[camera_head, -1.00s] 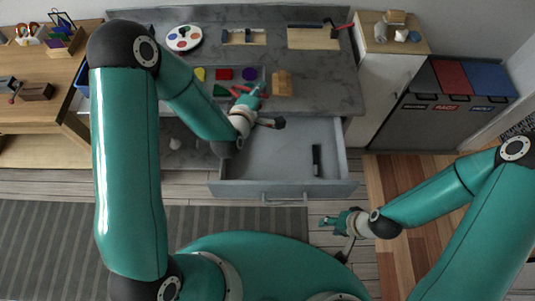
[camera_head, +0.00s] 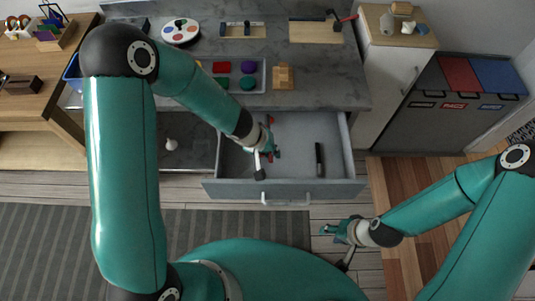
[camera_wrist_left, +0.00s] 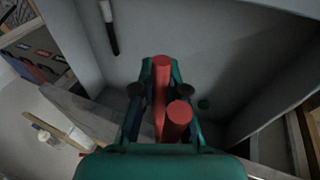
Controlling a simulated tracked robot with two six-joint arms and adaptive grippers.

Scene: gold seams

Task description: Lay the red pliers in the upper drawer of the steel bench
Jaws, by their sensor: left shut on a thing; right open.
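The red pliers (camera_wrist_left: 160,90) are between the fingers of my left gripper (camera_wrist_left: 155,85) in the left wrist view, with two red handles showing. In the head view, my left gripper (camera_head: 268,148) is inside the outline of the open upper drawer (camera_head: 285,190), over its left part, with bits of the pliers (camera_head: 276,155) visible. It appears held above the drawer floor; the exact gap cannot be told. The pliers' jaws are hidden. My right gripper (camera_head: 336,229) is open and empty, to the right and in front of the drawer.
A dark slim object (camera_head: 319,158) lies in the right part of the drawer. The drawer's middle is clear. On the steel bench top (camera_head: 340,85) are a tray of coloured pieces (camera_head: 259,72) and a wooden block (camera_head: 284,76). A white cabinet (camera_head: 385,75) stands to the right.

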